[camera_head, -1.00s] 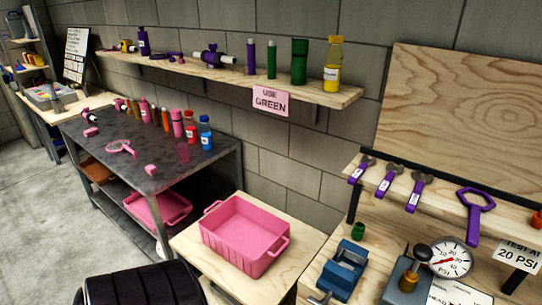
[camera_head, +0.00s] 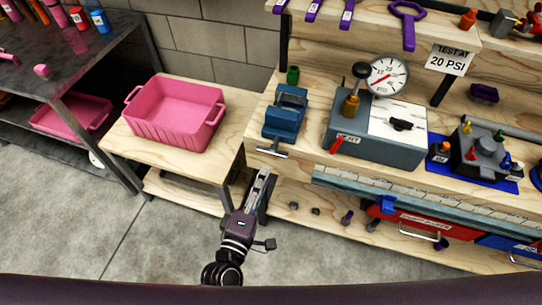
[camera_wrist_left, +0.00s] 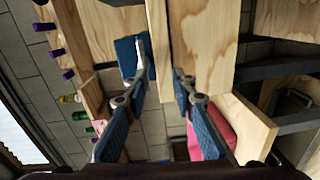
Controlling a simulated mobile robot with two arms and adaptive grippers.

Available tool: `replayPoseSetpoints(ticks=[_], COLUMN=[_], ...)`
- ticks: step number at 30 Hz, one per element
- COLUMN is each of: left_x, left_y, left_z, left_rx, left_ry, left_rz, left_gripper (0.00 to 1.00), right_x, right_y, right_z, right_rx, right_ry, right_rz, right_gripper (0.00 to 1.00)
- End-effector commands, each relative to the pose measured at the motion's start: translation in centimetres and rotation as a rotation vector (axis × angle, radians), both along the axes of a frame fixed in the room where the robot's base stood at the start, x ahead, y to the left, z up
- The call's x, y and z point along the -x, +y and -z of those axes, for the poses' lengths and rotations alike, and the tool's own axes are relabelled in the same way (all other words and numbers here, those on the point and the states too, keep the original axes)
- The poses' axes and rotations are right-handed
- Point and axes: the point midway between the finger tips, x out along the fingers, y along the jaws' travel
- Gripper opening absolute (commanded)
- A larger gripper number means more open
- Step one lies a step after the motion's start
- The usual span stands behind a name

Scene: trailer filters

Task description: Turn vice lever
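The blue vice (camera_head: 285,112) sits at the left front edge of the wooden workbench. Its grey lever (camera_head: 268,152) hangs over the front edge. My left gripper (camera_head: 263,174) is just below the lever in the head view, pointing up toward it. In the left wrist view, the left gripper (camera_wrist_left: 163,85) has its fingers apart with nothing visible held between them. The blue vice (camera_wrist_left: 127,56) shows there beyond the left-hand finger, which partly overlaps the lever area. Whether the finger touches the lever is unclear. My right gripper is not in view.
A pink bin (camera_head: 175,112) stands on the low wooden table left of the bench. A gauge tester box (camera_head: 375,142) is right of the vice. A red drawer (camera_head: 415,222) hangs under the bench. The floor (camera_head: 160,235) left of my arm is clear.

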Motion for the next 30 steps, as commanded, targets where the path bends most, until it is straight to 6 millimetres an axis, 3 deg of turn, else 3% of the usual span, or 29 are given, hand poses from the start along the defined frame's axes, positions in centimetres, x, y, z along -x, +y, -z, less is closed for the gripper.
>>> replayPoseSetpoints(ticks=[3,6,18,30], left_x=[-0.3,-1.2,-6.7,-7.7], left_y=[-0.2,-0.4,-2.2,-2.5], left_z=[-2.0,-2.6,-2.5,-2.4], left_rx=[0.076,0.094,0.087,0.087], left_ry=[-0.021,-0.027,-0.025,-0.024], left_rz=[-0.013,-0.016,-0.015,-0.015], left_gripper=[0.25,0.25,0.25,0.25], right_x=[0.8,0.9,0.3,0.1], right_y=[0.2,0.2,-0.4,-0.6], right_z=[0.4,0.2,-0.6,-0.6], right_rx=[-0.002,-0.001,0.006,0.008], right_ry=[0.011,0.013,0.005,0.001], right_rz=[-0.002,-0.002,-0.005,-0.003], right_gripper=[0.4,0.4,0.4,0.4])
